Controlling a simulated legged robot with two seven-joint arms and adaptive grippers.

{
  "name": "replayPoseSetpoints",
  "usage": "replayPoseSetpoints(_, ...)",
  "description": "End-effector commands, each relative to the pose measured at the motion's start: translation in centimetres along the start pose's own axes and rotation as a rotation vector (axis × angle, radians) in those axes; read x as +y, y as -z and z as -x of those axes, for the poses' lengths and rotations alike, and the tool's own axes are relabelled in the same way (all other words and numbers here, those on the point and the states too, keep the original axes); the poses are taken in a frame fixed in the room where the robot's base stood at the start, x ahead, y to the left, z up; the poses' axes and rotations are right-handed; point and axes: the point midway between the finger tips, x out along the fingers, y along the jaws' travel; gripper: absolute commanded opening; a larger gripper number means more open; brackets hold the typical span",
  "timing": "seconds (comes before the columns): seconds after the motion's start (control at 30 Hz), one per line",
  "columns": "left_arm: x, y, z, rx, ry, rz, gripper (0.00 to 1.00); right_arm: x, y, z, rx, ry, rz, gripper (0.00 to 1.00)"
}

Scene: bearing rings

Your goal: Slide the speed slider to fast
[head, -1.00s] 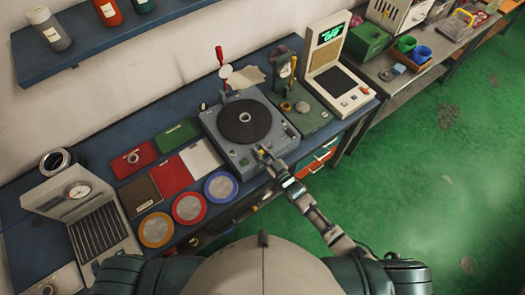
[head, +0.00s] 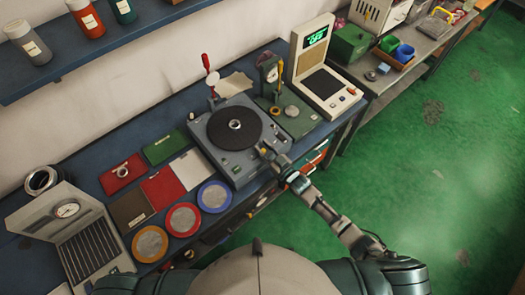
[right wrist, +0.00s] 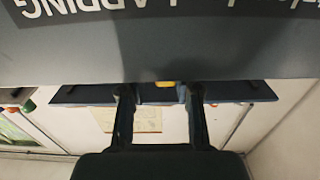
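The grey machine (head: 218,166) with a dark round plate (head: 235,127) sits on the blue bench. My right gripper (head: 268,154) is at its front right edge, and the hand covers part of the controls. In the right wrist view my right gripper (right wrist: 160,97) has its two fingers apart, one on either side of a small yellow piece (right wrist: 165,84) at the machine's edge. It looks like the slider's knob. I cannot tell whether a finger touches it. The slider's track and end marks are not readable. My left gripper is not in view.
A green-based device with a gauge (head: 270,74) and a beige console with a lit screen (head: 316,38) stand right of the machine. Coloured mats and round discs (head: 182,220) lie to its left. Green floor is open at right.

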Motion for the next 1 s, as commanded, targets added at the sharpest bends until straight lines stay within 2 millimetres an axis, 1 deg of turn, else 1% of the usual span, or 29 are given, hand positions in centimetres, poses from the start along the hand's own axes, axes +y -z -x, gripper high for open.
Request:
replayPoseSetpoints(0.27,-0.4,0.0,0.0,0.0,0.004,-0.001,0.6,-0.2,-0.4,0.2,-0.008,0.002,-0.001,0.44)
replayPoseSetpoints(0.37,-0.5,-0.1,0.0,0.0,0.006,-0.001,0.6,-0.2,-0.5,0.7,-0.01,0.002,-0.001,0.44)
replayPoseSetpoints(0.47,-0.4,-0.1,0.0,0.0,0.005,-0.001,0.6,-0.2,-0.6,1.9,-0.011,0.002,-0.002,0.44)
replayPoseSetpoints(0.7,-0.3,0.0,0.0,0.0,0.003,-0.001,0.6,-0.1,-0.6,7.2,-0.012,0.002,-0.002,0.44)
replayPoseSetpoints(0.8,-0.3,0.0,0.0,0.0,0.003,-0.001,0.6,-0.2,-0.6,9.2,-0.013,0.002,-0.002,0.44)
replayPoseSetpoints(0.9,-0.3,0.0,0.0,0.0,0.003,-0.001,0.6,-0.1,-0.5,10.6,-0.011,0.002,-0.002,0.44)
replayPoseSetpoints(1.0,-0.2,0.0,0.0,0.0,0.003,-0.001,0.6,-0.1,-0.5,11.5,-0.011,0.001,-0.002,0.44)
